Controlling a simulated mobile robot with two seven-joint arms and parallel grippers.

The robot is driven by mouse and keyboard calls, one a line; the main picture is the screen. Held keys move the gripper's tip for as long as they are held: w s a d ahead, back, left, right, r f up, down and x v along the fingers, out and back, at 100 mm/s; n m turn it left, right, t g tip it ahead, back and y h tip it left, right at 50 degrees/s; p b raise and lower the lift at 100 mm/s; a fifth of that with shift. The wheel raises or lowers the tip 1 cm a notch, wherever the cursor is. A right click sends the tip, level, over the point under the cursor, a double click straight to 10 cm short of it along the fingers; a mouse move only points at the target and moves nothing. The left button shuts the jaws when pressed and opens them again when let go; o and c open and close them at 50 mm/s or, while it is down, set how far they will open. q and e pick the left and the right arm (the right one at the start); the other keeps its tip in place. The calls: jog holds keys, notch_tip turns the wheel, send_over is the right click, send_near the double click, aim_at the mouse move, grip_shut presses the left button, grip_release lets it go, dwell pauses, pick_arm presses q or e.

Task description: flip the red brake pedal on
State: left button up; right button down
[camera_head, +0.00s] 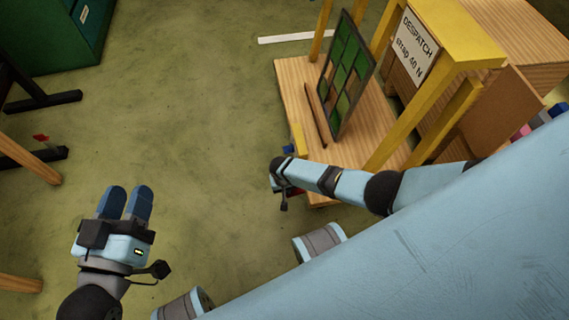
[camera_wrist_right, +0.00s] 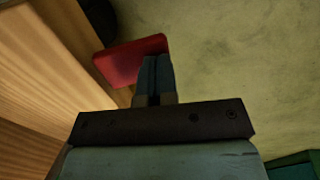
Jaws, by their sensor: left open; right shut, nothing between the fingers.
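The red brake pedal (camera_wrist_right: 131,61) is a flat red plate beside the wooden trolley base in the right wrist view. A small red part of it shows at the trolley's near corner in the head view (camera_head: 296,190), mostly hidden by my right arm. My right gripper (camera_wrist_right: 157,62) is shut and empty, its fingertips overlapping the pedal's right edge; I cannot tell whether they touch it. In the head view, my right gripper (camera_head: 280,173) is low at that corner, its fingers hidden. My left gripper (camera_head: 126,200) is open and empty over bare floor.
The wooden trolley (camera_head: 290,85) carries a leaded glass panel (camera_head: 345,75) and a yellow frame with a DESPATCH sign (camera_head: 413,46). Dark trestle legs (camera_head: 40,102) stand at the left, a green cabinet (camera_head: 55,35) at the upper left. The floor between is clear.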

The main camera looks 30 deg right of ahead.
pick_arm(q)
jog(key=shift+s+f, duration=0.1)
jog(key=shift+f, duration=0.1)
pick_arm(e)
jog(key=shift+f, duration=0.25)
dwell(0.3)
pick_arm(q)
jog(key=shift+r, duration=0.1)
